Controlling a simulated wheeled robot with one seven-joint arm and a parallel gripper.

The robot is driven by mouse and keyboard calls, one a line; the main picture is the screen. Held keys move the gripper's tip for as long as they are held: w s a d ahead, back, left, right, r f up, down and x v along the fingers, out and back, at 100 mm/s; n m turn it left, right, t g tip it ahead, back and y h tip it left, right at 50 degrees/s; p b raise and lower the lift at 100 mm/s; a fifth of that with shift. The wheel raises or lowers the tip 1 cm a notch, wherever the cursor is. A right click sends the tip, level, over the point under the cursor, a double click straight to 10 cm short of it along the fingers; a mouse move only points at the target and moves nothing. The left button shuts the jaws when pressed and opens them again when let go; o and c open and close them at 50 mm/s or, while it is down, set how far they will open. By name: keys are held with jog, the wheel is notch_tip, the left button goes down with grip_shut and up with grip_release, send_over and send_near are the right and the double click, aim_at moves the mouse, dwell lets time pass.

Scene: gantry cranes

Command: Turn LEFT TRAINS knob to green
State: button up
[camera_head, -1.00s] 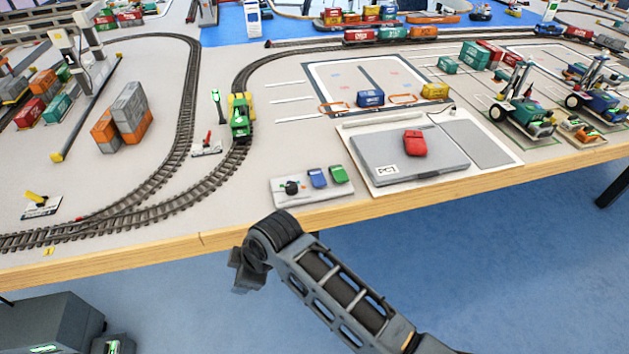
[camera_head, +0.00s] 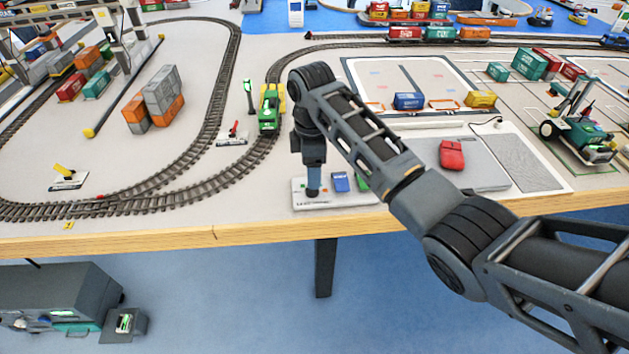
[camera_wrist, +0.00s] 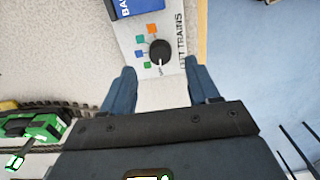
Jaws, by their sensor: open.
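The LEFT TRAINS knob (camera_wrist: 160,52) is round and black on a white panel (camera_wrist: 125,40). Its white pointer line faces down in the wrist view. In the head view my gripper (camera_head: 313,188) points down at the left part of the panel (camera_head: 300,202) and hides the knob. Whether it touches the panel cannot be told.
A blue block (camera_head: 341,182) and a partly hidden green block (camera_head: 363,183) sit right of my gripper on the panel. A green locomotive (camera_head: 269,110) stands on the track behind. A red item (camera_head: 451,155) lies on a grey pad. The wooden table edge (camera_head: 215,238) is close in front.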

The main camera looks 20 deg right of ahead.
jog(key=shift+f, duration=2.55)
jog(key=c, duration=1)
jog(key=shift+c, duration=0.2)
jog(key=shift+m, duration=0.3)
jog(key=shift+a+r+m+p, duration=0.1)
jog(key=shift+r+m+p, duration=0.05)
jog(key=shift+m+p, duration=1.7)
jog(key=shift+m, duration=1.75)
